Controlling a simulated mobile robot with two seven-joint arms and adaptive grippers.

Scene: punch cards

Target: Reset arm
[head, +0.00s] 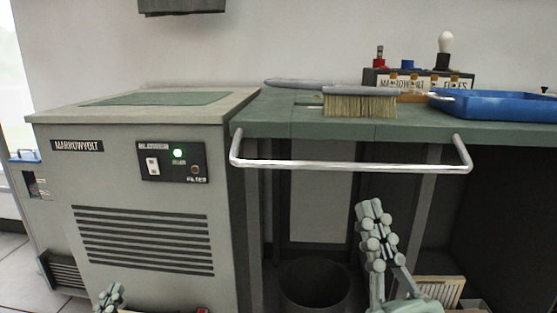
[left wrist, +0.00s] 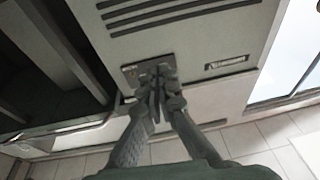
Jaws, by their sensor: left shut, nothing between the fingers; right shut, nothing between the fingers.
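My left gripper (head: 109,296) shows only its tip at the bottom edge of the head view, in front of the grey Marrowvolt cabinet (head: 120,185). In the left wrist view its two fingers (left wrist: 157,75) are together with nothing between them, and the cabinet (left wrist: 165,45) is beyond them. My right gripper (head: 371,207) points upward in front of the green bench, below the metal rail (head: 350,167). Its fingers are shut and empty. Much of both arms is out of the head view.
The green bench (head: 290,122) carries a brush (head: 360,104), a blue tray (head: 495,104) and a fuse box (head: 418,84). Under it are a dark bin (head: 314,287) and a crate of cards (head: 440,290). The cabinet's switch panel (head: 172,162) has a lit green lamp.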

